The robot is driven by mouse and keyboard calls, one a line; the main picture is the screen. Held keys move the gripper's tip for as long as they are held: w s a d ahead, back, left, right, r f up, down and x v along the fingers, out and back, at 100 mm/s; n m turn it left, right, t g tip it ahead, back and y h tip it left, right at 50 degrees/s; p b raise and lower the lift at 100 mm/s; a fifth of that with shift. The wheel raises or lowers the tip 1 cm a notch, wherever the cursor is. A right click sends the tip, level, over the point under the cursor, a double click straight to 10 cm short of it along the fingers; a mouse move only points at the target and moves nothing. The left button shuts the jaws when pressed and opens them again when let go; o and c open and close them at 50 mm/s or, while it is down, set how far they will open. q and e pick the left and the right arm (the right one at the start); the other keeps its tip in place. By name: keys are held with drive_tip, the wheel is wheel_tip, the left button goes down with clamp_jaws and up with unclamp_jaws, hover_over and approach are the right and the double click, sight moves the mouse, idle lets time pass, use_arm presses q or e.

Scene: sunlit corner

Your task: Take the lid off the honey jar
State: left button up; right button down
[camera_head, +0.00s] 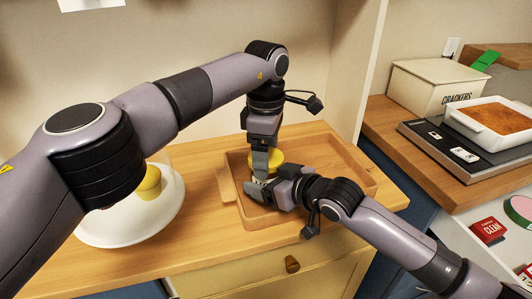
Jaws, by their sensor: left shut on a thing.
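The yellow lid of the honey jar (274,156) shows partly behind my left gripper, over the wooden tray (232,204). My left gripper (259,172) points straight down from above and is shut on the lid. The jar's body is mostly hidden by the two grippers, so I cannot tell whether the lid and jar touch. My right gripper (262,186) comes in from the lower right, low over the tray and close beside the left fingertips. Its jaws are largely hidden, and I cannot tell whether they are closed on the jar.
A white plate (126,233) with a yellow cup (150,184) stands left on the wooden counter, partly behind my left arm. A crackers box (436,88) and a white baking dish (488,133) on a dark scale (447,151) stand right. The tray's right side is clear.

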use_arm(q)
drive_tip(key=shift+n, duration=0.8)
drive_tip(key=o, duration=1.1)
drive_tip(key=shift+r, duration=2.3)
use_arm(e)
unclamp_jaws()
